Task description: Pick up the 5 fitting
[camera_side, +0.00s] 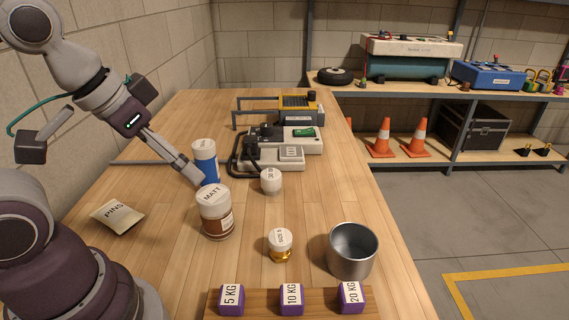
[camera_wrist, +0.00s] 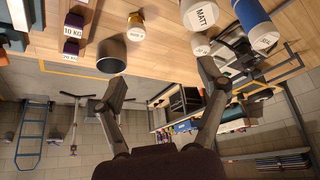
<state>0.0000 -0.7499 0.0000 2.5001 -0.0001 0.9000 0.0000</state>
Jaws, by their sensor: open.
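A small fitting with a white lettered cap and a gold base (camera_side: 280,246) stands upright on the bench between the brown jar and the metal cup; its label seems to carry a 5, but I cannot read it surely. It also shows at the top of the wrist view (camera_wrist: 136,27). A similar white-capped piece (camera_side: 271,181) stands farther back, its label unclear; it also shows in the wrist view (camera_wrist: 200,46). My gripper (camera_side: 196,180) is in front of the blue can in the side view, apart from the fitting. In the wrist view my gripper (camera_wrist: 162,83) is open and empty.
A brown MATT jar (camera_side: 216,215) and blue can (camera_side: 205,160) stand near my gripper. A metal cup (camera_side: 353,252) is right of the fitting. Purple weights (camera_side: 291,299) sit on a wooden strip in front. A PINS packet (camera_side: 117,215) lies left. Devices (camera_side: 285,148) stand behind.

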